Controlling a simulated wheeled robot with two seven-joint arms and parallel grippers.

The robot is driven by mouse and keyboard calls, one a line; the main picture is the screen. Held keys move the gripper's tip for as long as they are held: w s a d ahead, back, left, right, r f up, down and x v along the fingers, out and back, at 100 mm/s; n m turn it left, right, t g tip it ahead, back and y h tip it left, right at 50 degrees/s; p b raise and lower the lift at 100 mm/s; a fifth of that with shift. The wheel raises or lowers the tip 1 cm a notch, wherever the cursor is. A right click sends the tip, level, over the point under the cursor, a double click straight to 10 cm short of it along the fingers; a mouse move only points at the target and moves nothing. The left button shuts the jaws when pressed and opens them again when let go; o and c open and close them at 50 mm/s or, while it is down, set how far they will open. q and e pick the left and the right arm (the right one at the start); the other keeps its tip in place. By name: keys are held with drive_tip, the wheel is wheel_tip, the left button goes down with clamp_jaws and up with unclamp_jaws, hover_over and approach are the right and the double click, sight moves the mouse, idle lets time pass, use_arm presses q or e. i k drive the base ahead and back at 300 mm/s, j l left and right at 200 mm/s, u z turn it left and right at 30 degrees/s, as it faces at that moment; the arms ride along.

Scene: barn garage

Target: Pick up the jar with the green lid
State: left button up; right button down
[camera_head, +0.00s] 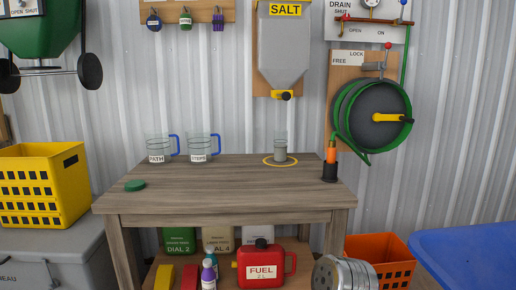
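No jar wearing a green lid shows in the head view. A flat green disc, like a lid (135,185), lies by itself on the left part of the wooden table (225,188). A small clear open container with grey contents (280,149) stands upright at the back right of the table, inside a yellow ring. Two clear jugs with blue handles stand at the back left, one labelled PATH (157,147) and one labelled STEPS (199,147).
An orange-tipped nozzle stands in a black holder (330,171) at the table's right edge. A SALT hopper (284,45) hangs above. A red fuel can (266,266) and bottles sit below. A yellow crate (42,185) stands left. The tabletop's middle is clear.

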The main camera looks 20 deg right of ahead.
sight(281, 134)
drive_tip(key=i+j+z, duration=0.1)
drive_tip(key=j+z, duration=0.65)
drive_tip(key=z, duration=0.15)
drive_tip(key=j+z, duration=0.4)
